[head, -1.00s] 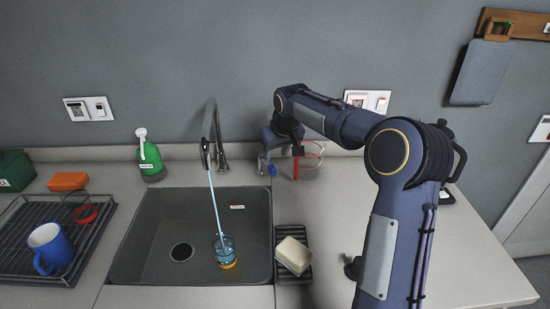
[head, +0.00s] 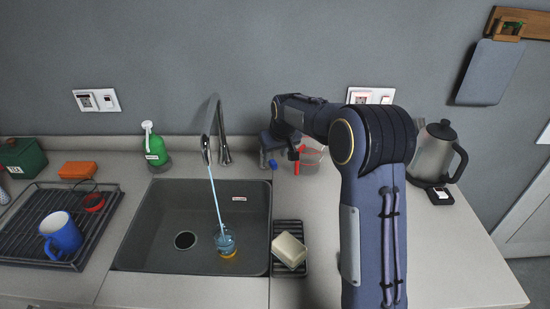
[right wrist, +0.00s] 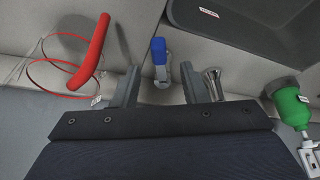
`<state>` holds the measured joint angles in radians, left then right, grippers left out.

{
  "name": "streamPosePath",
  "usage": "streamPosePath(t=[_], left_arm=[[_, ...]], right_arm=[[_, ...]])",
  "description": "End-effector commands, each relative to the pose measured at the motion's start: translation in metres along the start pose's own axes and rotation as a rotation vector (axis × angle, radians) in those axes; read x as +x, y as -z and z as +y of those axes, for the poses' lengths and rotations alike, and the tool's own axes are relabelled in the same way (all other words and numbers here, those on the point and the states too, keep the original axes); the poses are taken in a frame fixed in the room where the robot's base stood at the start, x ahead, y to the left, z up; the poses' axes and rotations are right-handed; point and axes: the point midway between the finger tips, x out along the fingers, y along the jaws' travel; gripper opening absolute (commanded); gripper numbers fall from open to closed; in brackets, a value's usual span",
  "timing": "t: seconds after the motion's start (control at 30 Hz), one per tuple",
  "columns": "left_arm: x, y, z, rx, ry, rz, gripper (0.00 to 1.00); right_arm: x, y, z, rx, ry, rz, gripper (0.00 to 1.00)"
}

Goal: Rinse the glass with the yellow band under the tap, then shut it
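The glass with the yellow band (head: 227,242) stands in the grey sink (head: 150,235), under a stream of water from the tap (head: 221,135). The water runs into the glass. A small lever with a blue end (right wrist: 159,52) shows in the right wrist view, beside the tap's base; it also shows in the head view (head: 272,164). My right gripper (right wrist: 160,88) is open, with the lever in line between its fingertips and nothing visibly held. In the head view the gripper (head: 267,152) is partly hidden by its own arm. My left gripper is not in view.
A jug with a red handle (right wrist: 93,50) stands close beside my right gripper. A soap block (head: 289,250), a kettle (head: 433,155) and a rack (head: 25,230) with a blue mug (head: 62,234) stand around.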

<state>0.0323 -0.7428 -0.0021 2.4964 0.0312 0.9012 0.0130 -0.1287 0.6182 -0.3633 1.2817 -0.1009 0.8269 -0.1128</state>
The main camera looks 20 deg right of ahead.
Motion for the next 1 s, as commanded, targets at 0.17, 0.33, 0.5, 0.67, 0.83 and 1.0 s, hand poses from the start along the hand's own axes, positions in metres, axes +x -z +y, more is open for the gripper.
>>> streamPosePath(t=[0.17, 0.33, 0.5, 0.67, 0.83, 1.0], left_arm=[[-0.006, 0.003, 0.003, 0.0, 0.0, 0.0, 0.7], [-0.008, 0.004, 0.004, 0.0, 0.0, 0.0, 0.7], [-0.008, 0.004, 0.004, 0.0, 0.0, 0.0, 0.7], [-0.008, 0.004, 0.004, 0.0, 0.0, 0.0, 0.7], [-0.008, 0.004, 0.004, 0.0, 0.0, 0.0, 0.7], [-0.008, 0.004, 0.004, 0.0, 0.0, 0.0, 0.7]], right_arm=[[0.029, 0.0, 0.0, 0.001, 0.0, -0.003, 0.4], [0.045, 0.0, 0.0, 0.0, 0.0, -0.001, 0.4], [0.049, 0.001, 0.0, 0.0, 0.0, 0.001, 0.4], [0.049, 0.0, 0.0, 0.0, 0.0, 0.001, 0.39], [0.049, 0.0, 0.0, 0.0, 0.0, 0.001, 0.16], [0.049, 0.0, 0.0, 0.0, 0.0, 0.0, 0.0]])
